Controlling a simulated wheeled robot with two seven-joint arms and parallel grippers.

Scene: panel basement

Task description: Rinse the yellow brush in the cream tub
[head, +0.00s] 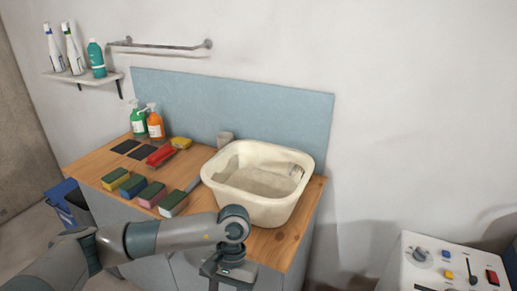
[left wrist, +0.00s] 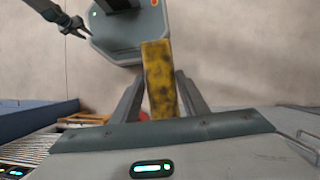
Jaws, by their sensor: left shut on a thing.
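The cream tub (head: 212,182) stands on the right end of the wooden counter, with its inside partly visible and what looks like shallow water in it. My left gripper (head: 228,278) is in front of the tub, low at the bottom edge of the head view, outside the tub. In the left wrist view my left gripper (left wrist: 160,100) is shut on a yellow block with dark specks, the yellow brush (left wrist: 160,75). The brush cannot be made out in the head view. My right gripper (left wrist: 74,28) shows small at the upper left of the left wrist view, its fingers seemingly apart.
Several sponges (head: 152,194), a red brush (head: 160,155), dark pads (head: 126,146) and two pump bottles (head: 155,124) occupy the counter (head: 90,166) left of the tub. A control panel (head: 440,262) is at lower right.

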